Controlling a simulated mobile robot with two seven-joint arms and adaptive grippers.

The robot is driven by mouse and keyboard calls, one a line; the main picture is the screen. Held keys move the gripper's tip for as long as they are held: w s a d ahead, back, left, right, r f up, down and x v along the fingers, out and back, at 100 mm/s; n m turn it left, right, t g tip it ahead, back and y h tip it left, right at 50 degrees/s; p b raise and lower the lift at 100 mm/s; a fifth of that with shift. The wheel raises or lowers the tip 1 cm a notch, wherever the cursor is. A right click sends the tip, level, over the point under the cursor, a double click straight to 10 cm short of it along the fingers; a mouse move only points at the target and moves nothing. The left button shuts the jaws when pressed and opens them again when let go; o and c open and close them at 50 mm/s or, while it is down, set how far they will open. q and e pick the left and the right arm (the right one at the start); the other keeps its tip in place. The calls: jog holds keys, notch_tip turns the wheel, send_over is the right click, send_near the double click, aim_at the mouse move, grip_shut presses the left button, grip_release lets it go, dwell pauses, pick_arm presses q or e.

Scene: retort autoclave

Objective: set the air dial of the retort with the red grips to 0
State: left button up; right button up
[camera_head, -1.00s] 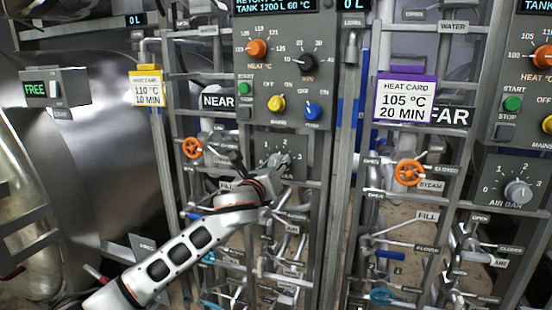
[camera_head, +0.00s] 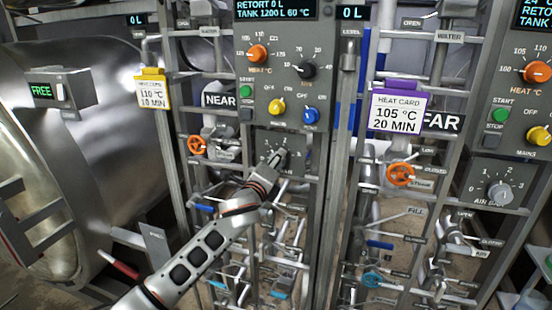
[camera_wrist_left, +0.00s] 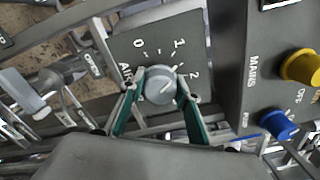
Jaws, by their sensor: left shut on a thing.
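The near retort's air dial (camera_head: 280,157) sits on a small grey panel (camera_head: 308,150) below the blue knob. In the left wrist view it is a round grey knob (camera_wrist_left: 161,85) with a scale including 0, 1 and 2. Its white mark appears to point between 1 and 2. My left gripper (camera_head: 277,161) is at this dial; in the wrist view its teal fingers (camera_wrist_left: 160,98) are shut on either side of the knob. A red grip (camera_head: 124,269) shows at the lower left, by the near retort's door. My right gripper is not in view.
Above the dial are a blue knob (camera_head: 311,116), yellow knob (camera_head: 277,106) and orange heat knob (camera_head: 257,53). Pipes and valve handles crowd below. The far station has its own air dial (camera_head: 499,193). An orange handwheel (camera_head: 197,145) is left of the panel.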

pick_arm(q)
jog(key=n, duration=0.3)
jog(key=shift+f+n, duration=0.15)
jog(key=shift+n, duration=0.25)
jog(key=n, duration=0.3)
jog(key=shift+n, duration=0.3)
jog(key=n, duration=0.3)
jog(key=shift+n, duration=2.1)
jog(key=o, duration=1.1)
jog(key=shift+o, duration=0.2)
jog(key=v, duration=1.2)
